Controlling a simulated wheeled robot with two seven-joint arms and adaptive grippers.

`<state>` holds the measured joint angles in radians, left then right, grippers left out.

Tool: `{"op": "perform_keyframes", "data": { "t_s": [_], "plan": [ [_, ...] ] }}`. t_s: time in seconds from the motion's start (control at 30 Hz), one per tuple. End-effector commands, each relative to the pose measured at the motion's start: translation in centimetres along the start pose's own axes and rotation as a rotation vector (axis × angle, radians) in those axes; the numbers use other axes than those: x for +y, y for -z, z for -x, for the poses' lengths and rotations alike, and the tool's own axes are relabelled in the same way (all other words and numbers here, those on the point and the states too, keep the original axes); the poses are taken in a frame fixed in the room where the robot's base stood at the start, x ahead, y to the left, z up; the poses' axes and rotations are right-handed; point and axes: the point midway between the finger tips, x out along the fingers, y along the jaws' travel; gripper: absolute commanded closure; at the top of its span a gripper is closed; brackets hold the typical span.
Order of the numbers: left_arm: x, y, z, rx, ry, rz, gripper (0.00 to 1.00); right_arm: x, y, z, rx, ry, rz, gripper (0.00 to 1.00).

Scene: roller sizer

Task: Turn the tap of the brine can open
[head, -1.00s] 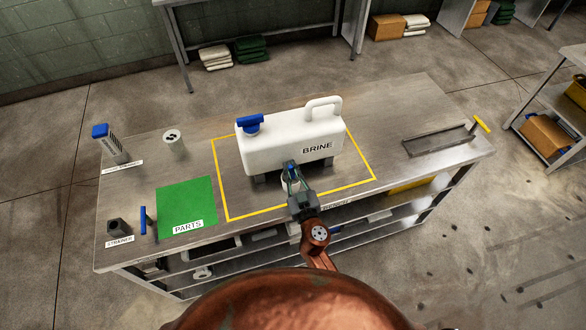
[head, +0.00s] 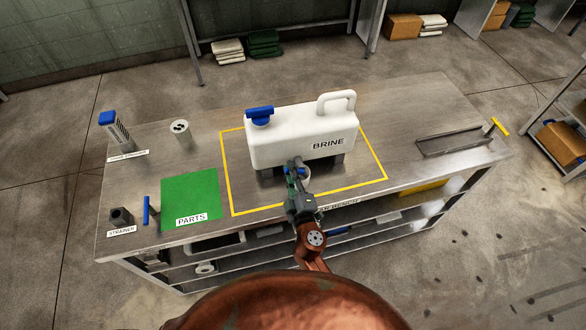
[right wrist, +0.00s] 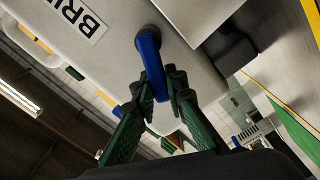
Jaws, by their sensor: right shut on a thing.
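The white brine can (head: 300,140) stands upright on dark supports inside the yellow outline on the bench. It has a blue cap (head: 260,114) and a white carrying handle on top. Its blue tap (head: 291,162) is low on the near face; in the right wrist view the tap's blue lever (right wrist: 149,52) runs down from a dark round hub. My right gripper (right wrist: 162,86) is shut on the lever's lower part, with green-padded fingers on both sides. In the head view the right gripper (head: 293,180) hides part of the tap. My left gripper is out of view.
A metal tray (head: 450,140) lies at right.

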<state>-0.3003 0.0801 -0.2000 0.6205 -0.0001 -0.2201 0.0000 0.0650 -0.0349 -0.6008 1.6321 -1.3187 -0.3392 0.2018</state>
Motion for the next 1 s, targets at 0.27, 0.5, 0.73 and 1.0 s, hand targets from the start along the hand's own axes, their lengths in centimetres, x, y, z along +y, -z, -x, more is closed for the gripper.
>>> {"op": "perform_keyframes", "data": {
  "t_s": [0.27, 0.5, 0.73, 1.0],
  "plan": [
    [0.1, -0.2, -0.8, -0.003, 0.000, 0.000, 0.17, -1.3, -0.1, 0.0, 0.001, 0.001, 0.243, 1.00],
    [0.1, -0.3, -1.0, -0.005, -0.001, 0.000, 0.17, -1.9, -0.4, 0.0, 0.000, 0.001, 0.395, 1.00],
    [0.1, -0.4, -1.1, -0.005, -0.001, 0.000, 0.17, -2.2, -0.5, 0.0, 0.000, 0.001, 0.477, 1.00],
    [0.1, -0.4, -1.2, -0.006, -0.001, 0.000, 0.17, -2.3, -0.6, 0.0, 0.000, 0.001, 0.507, 1.00]
  ]
}}
